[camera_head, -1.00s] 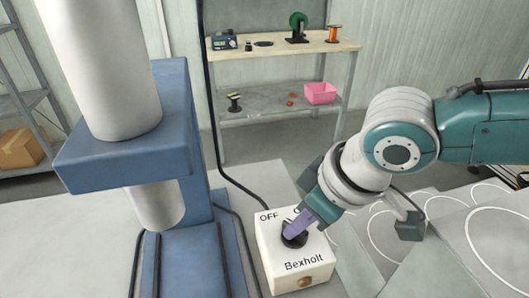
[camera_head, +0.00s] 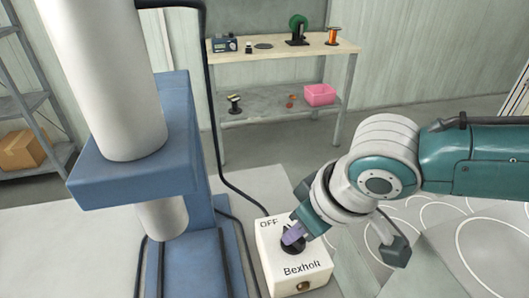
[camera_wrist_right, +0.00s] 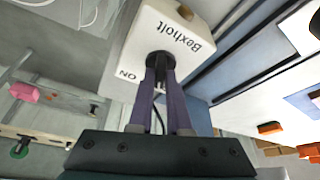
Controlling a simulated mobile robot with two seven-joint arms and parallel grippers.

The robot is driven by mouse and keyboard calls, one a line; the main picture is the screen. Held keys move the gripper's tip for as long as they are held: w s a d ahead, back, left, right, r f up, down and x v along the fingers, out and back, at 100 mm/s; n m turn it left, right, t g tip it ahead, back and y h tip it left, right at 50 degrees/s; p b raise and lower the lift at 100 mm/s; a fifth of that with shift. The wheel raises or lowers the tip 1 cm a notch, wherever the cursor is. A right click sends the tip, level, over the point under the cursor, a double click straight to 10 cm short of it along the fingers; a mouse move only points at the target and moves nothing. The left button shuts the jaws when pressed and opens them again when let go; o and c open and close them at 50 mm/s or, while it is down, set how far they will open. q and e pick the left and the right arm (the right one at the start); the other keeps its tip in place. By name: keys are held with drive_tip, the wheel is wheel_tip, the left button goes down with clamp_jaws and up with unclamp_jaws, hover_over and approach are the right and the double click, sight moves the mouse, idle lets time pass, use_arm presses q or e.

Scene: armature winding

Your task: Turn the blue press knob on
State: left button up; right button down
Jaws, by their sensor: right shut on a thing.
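The press's control box (camera_head: 270,262) is white, with OFF and Bexholt lettering. In the right wrist view the box (camera_wrist_right: 130,35) shows the word ON. Its black round knob (camera_head: 293,248) sits on the top face and also shows in the right wrist view (camera_wrist_right: 160,58). My right gripper (camera_head: 291,236), with purple fingers, is shut on the knob from above; its fingers also show in the wrist view (camera_wrist_right: 161,72). The fingers and wrist hide part of the knob, so I cannot tell its exact setting. My left gripper is not in view.
The blue press (camera_head: 130,175) with its thick pale cylinder stands left of the box. Black cables (camera_head: 230,185) run between them. A workbench (camera_head: 270,52) with spools and a pink bin (camera_head: 319,95) stands at the back. A shelf with a cardboard box (camera_head: 22,150) is far left.

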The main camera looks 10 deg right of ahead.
drive_tip(key=m+p, duration=0.1)
drive_tip(key=m+h+p, duration=0.1)
drive_tip(key=shift+s+a+r+m, duration=0.1)
drive_tip(key=shift+a+r+m, duration=0.05)
drive_tip(key=shift+m, duration=0.25)
drive_tip(key=shift+a+m+h+p, duration=0.1)
drive_tip(key=shift+m+h+p, duration=0.2)
drive_tip(key=shift+m+p, duration=0.45)
drive_tip(key=shift+m+h, duration=0.4)
drive_tip(key=shift+m, duration=0.65)
drive_tip(key=shift+a+f+m+h, duration=0.15)
drive_tip(key=shift+m+h, duration=0.25)
drive_tip(key=shift+m, duration=0.8)
drive_tip(key=shift+m+h+b, duration=0.4)
drive_tip(key=shift+m+h, duration=0.2)
drive_tip(key=shift+m, duration=0.9)
drive_tip(key=c, duration=0.9)
unclamp_jaws()
drive_tip(key=shift+o, duration=0.2)
